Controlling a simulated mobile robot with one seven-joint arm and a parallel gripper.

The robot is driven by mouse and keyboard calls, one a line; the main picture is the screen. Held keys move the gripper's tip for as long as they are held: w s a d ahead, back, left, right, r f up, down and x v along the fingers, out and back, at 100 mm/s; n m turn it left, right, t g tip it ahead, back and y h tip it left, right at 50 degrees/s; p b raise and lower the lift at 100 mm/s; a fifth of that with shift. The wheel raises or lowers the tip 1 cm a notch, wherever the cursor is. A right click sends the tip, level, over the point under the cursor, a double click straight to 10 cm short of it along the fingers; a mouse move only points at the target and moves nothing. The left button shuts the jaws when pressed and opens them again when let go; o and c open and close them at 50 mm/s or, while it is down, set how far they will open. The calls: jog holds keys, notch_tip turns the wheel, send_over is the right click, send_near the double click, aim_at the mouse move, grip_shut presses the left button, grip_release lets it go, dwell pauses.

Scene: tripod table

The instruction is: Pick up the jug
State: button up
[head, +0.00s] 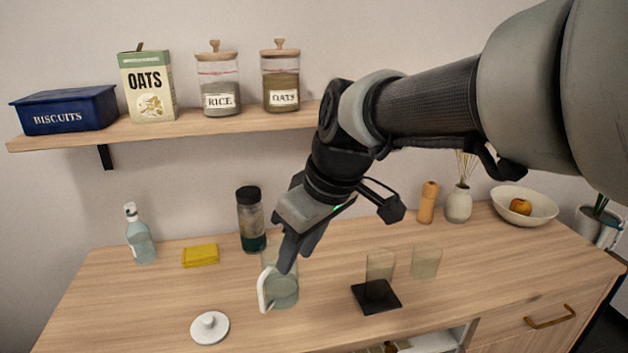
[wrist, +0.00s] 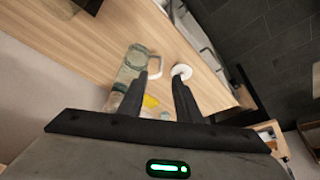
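The jug (head: 284,288) is clear glass with a white handle on its left side and stands upright on the wooden tabletop. My gripper (head: 287,262) points down at it from above, with a finger overlapping the jug's upper part in the head view. In the wrist view the jug (wrist: 131,66) lies beyond the left fingertip, and its white handle shows in the gap between the fingers. My gripper (wrist: 160,77) is open there, with its fingers apart and nothing held. Whether a finger touches the jug I cannot tell.
A round white lid (head: 209,328) lies left of the jug. A dark-lidded jar (head: 250,222) stands behind it, with a yellow sponge (head: 200,256) and bottle (head: 139,240) further left. A black stand (head: 377,297) is to the right. A shelf (head: 190,126) runs above.

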notch_tip(320, 180, down, 3)
jog(key=w+a+n, duration=0.1)
jog(key=w+a, duration=0.1)
jog(key=a, duration=0.1)
jog(key=b, duration=0.3)
send_near(263, 312)
jog(key=a, duration=0.1)
jog(key=shift+w+b+x, duration=0.2)
jog(key=shift+b+x, duration=0.1)
jog(key=shift+x, duration=0.85)
jog(key=shift+w+b+x, duration=0.2)
jog(key=shift+b+x, duration=0.05)
jog(key=shift+x, duration=0.9)
jog(key=shift+w+b+x, duration=0.2)
jog(key=shift+b+x, duration=0.1)
jog(key=shift+x, duration=0.85)
jog(key=shift+r, duration=0.15)
grip_shut()
jog(key=shift+y, duration=0.3)
